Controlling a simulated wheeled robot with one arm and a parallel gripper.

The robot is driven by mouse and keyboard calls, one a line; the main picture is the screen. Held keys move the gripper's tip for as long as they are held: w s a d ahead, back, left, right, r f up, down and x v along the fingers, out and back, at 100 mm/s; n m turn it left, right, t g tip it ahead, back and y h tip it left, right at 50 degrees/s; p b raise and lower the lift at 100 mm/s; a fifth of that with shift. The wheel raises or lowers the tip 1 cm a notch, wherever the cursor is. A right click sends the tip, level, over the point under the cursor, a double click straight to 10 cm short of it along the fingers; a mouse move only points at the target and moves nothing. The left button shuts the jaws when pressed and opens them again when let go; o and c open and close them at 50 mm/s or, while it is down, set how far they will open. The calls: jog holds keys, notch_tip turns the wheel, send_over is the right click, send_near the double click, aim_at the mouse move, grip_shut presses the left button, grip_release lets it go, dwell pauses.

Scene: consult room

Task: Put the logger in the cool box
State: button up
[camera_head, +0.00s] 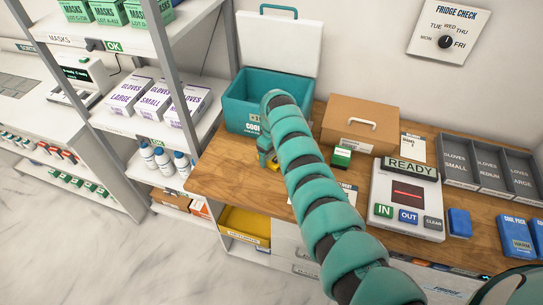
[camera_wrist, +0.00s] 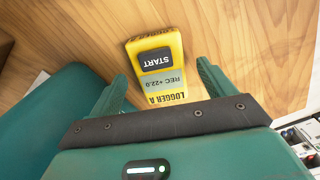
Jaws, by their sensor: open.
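The logger (camera_wrist: 172,62) is a yellow block marked LOGGER A, with a black START button and a screen reading about REC +22.0. It lies face up on the wooden counter. My gripper (camera_wrist: 161,76) is open, with one finger on each side of the logger's lower part and gaps between. In the head view my gripper (camera_head: 266,155) is low over the counter, and only a bit of yellow shows by it. The teal cool box (camera_head: 238,112) stands just behind, its white-lined lid (camera_head: 280,42) raised; my arm hides part of its front.
A brown case (camera_head: 360,115) with a handle stands right of the cool box. A small green-and-white box (camera_head: 341,157) and a READY panel (camera_head: 405,205) are right of my arm. A shelf with glove boxes (camera_head: 152,98) is at left. The counter left of my gripper is clear.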

jog(key=shift+f, duration=0.65)
jog(key=c, duration=1.2)
jog(key=shift+r, duration=0.1)
jog(key=shift+c, duration=0.2)
